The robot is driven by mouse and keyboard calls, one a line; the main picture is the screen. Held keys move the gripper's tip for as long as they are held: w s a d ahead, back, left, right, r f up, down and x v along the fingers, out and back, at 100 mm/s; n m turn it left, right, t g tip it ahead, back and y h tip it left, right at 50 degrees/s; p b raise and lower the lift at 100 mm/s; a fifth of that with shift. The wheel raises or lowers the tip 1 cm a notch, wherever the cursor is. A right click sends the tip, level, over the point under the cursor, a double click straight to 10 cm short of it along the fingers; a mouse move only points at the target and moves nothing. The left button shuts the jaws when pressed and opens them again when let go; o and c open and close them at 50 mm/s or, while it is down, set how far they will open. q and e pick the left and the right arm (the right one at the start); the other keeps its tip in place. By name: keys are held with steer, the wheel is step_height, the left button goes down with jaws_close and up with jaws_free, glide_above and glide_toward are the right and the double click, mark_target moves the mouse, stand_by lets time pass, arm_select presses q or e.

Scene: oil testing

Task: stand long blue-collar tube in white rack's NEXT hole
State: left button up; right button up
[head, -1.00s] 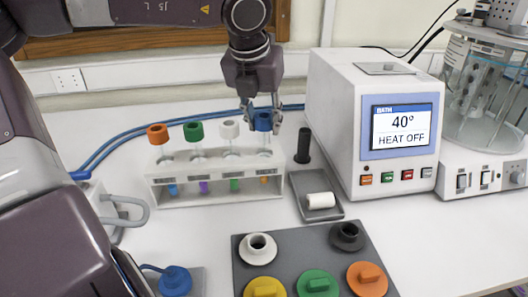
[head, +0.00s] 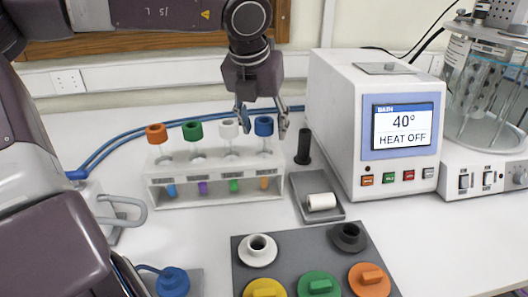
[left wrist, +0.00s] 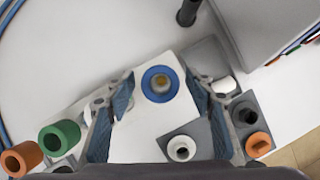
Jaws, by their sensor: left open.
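The long blue-collar tube (head: 263,128) stands upright in the right-end hole of the white rack (head: 215,195). Its collar also shows from above in the left wrist view (left wrist: 160,84). Orange-collar (head: 157,134), green-collar (head: 193,131) and white-collar (head: 229,129) tubes stand in the rack's other holes. My left gripper (head: 262,122) is open, with its fingers apart around the blue collar and slightly above it. In the left wrist view the open fingers (left wrist: 158,105) lie either side of the collar, with gaps between. My right gripper is not seen.
A bath unit (head: 335,120) reading 40° and HEAT OFF stands right of the rack. A black cylinder (head: 304,146) and a grey tray with a white roll (head: 321,201) stand between them. A grey panel (head: 290,250) with coloured knobs lies in front.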

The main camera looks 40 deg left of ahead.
arm_select(q)
steer(key=shift+r, duration=0.15)
steer(key=v, duration=0.7)
steer(key=shift+s+r, duration=0.2)
steer(key=shift+r, duration=0.15)
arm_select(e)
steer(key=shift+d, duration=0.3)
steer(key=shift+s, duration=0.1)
